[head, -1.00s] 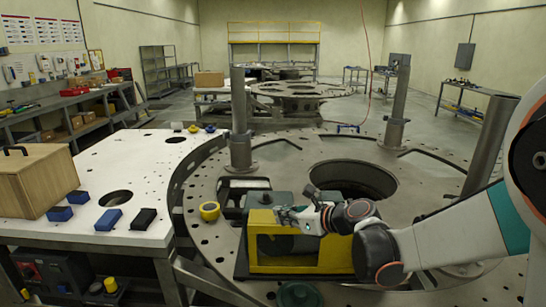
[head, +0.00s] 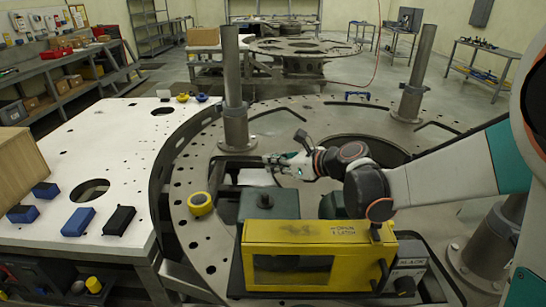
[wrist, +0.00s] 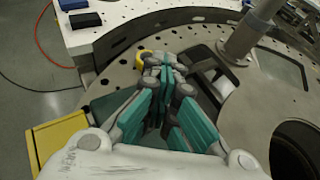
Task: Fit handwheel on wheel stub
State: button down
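I cannot make out a handwheel or a wheel stub for certain in either view. A yellow ring-shaped thing (head: 200,203) lies on the round turret plate (head: 185,185); part of it shows in the wrist view (wrist: 149,59). My gripper (head: 275,163) is above the plate, behind the yellow-guarded machine (head: 320,232), and to the upper right of the ring. In the wrist view its teal-padded fingers (wrist: 166,68) come together at the tips. Nothing shows held between them.
Steel posts (head: 235,95) stand on the plate, one close beyond my gripper. A large round opening (head: 365,150) lies to the right. A white table (head: 130,125) at left holds blue and black blocks (head: 78,221) and a wooden box (head: 18,170).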

notch_tip(320, 180, down, 6)
jog(key=b, duration=0.3)
jog(key=shift+s+r+b, duration=0.15)
jog(key=shift+r+b, duration=0.1)
jog(key=shift+b, duration=0.15)
jog(key=w+a, duration=0.2)
jog(key=w, duration=0.6)
jog(key=w+a+b, duration=0.1)
jog(key=w+a, duration=0.2)
jog(key=w, duration=0.5)
dwell(5.4)
